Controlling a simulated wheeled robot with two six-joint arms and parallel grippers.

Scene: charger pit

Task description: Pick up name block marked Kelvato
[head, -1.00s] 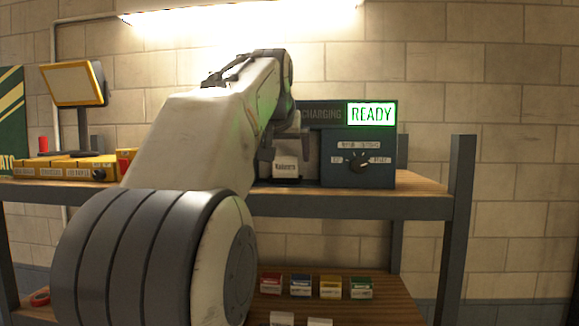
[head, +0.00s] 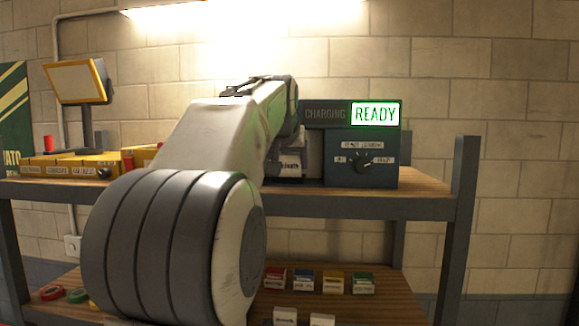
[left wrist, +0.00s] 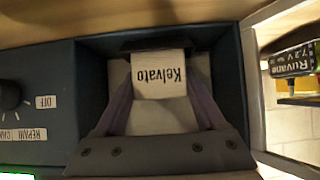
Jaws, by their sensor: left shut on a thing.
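The name block marked Kelvato (left wrist: 160,75) is white with black lettering, upside down in the left wrist view. It sits between the fingers of my left gripper (left wrist: 160,98), which is shut on it, inside a dark recess of the charger (left wrist: 62,75). I cannot tell whether the block still touches the recess floor. My right gripper is not in view.
The charger display (head: 376,112) reads READY, lit green. A pack labelled Ruvane 7.2 V (left wrist: 292,60) shows at the right of the left wrist view. Yellow boxes (head: 85,168) and a yellow-framed screen (head: 76,82) stand left. Several small coloured boxes (head: 304,280) sit on the lower shelf.

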